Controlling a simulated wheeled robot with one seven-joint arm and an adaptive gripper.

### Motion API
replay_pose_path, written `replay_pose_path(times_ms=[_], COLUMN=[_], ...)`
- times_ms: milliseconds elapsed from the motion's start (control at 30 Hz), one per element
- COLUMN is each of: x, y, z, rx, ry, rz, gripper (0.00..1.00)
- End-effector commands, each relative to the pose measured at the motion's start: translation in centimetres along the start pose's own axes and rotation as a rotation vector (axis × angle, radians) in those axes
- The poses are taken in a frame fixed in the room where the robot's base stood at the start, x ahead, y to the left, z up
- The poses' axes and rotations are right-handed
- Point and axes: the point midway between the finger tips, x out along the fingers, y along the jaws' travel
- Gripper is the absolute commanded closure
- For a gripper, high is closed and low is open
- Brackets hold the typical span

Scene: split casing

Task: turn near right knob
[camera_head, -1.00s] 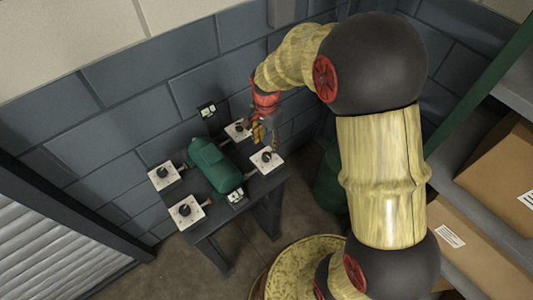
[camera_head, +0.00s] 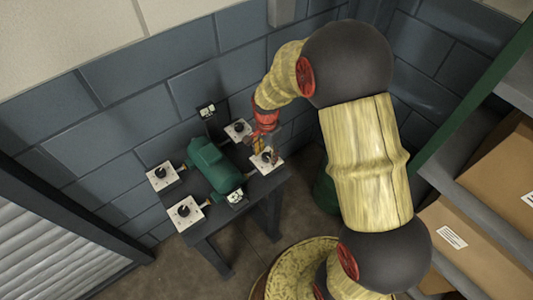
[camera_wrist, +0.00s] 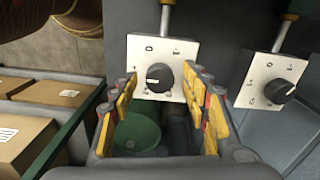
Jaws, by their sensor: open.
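The near right knob is a black dial with a white pointer line on a white square plate (camera_head: 267,164) at the table's right end. In the wrist view the knob (camera_wrist: 159,76) shows between the tips of my gripper's fingers. My gripper (camera_head: 265,148) is open, pointing down over this plate and partly covering the knob in the head view. Its yellow-padded fingers (camera_wrist: 165,84) stand on either side of the knob, with gaps visible. I cannot tell whether the tips reach down beside it or are just above.
The far right knob plate (camera_head: 238,131) stands close by, also in the wrist view (camera_wrist: 268,80). A green casing (camera_head: 214,166) lies mid-table, with two knob plates (camera_head: 163,175) (camera_head: 185,212) left of it. A block wall is behind; shelves with boxes (camera_head: 474,244) stand right.

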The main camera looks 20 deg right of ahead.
Motion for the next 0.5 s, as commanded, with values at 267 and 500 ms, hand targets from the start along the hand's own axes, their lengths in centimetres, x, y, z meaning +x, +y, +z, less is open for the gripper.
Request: replay_pose_path(times_ms=[267,500], x=[-0.02,-0.02], y=[0.0,0.0], z=[0.0,0.0], rx=[0.0,0.0], ry=[0.0,0.0], rz=[0.0,0.0], gripper=[0.68,0.82])
